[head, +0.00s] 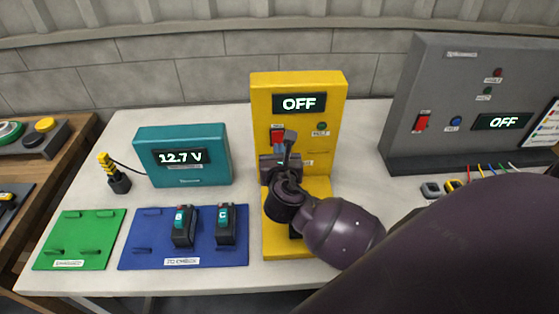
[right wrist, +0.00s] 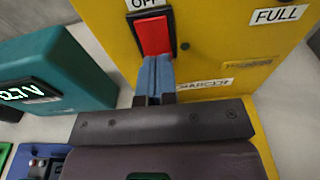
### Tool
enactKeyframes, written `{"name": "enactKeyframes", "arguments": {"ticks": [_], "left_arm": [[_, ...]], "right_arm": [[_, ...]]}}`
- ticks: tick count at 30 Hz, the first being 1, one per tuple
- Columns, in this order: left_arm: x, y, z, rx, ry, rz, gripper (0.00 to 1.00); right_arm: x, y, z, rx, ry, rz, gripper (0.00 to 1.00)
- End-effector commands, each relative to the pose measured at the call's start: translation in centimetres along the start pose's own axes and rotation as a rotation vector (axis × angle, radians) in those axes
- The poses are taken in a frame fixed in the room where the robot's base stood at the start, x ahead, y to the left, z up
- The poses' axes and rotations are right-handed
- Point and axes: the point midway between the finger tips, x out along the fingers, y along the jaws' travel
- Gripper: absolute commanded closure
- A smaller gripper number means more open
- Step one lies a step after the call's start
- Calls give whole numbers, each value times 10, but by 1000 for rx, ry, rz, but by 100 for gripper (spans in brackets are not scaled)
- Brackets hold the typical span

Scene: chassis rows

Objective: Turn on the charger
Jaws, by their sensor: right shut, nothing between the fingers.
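The yellow charger (head: 327,109) stands upright in the middle of the table, and its display (head: 299,103) reads OFF. Its red rocker switch (head: 277,135) is on the front below the display; in the right wrist view the switch (right wrist: 153,36) sits in a dark frame. My right gripper (head: 287,140) is in front of the charger, just below and right of the switch. In the right wrist view its closed blue-grey fingertips (right wrist: 154,68) are at the switch's lower edge; I cannot tell whether they touch. My left gripper is not in view.
A teal meter (head: 208,171) reading 12.7 V stands left of the charger. A blue mat (head: 150,250) holds two batteries (head: 184,228); a green mat (head: 75,246) lies further left. A grey panel (head: 435,80), also reading OFF, stands right.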

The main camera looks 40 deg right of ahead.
Motion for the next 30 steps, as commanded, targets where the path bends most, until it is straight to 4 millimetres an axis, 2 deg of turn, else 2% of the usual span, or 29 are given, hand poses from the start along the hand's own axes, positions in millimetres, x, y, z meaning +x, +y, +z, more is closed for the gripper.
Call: {"name": "enactKeyframes", "arguments": {"ticks": [14, 20, 23, 30], "left_arm": [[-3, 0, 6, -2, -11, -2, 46], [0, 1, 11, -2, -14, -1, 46], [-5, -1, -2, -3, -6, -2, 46], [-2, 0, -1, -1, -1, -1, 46]], "right_arm": [[5, 0, 0, 0, -2, 0, 100], [13, 0, -4, -2, -68, -2, 100], [17, 0, 2, -1, -102, -1, 100], [18, -1, -1, 0, -101, -2, 100]]}}
